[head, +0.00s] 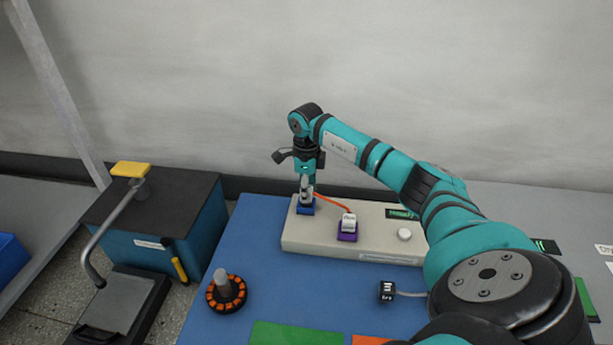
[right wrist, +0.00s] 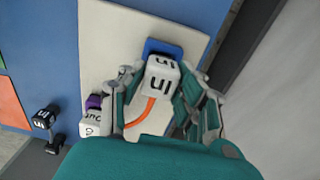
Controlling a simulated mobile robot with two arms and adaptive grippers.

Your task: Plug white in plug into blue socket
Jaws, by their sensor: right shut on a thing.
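The white in plug (right wrist: 161,78), marked "IN", is between the fingers of my right gripper (head: 307,190) (right wrist: 160,98). The gripper points down and is shut on the plug. The plug is at the blue socket (head: 305,209), on the left end of the pale board (head: 290,241). The blue socket also shows behind the plug in the right wrist view (right wrist: 165,46). I cannot tell whether the plug is seated in it or just above it. An orange cable (head: 328,202) runs from the plug to a second white plug (head: 349,222). My left gripper is not in view.
The second white plug stands in the purple socket (head: 346,237). A white round knob (head: 404,235) is further right on the board. A black plug (head: 387,291) and an orange-black hub motor (head: 226,294) are on the blue mat (head: 290,290). A teal box (head: 150,250) stands left.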

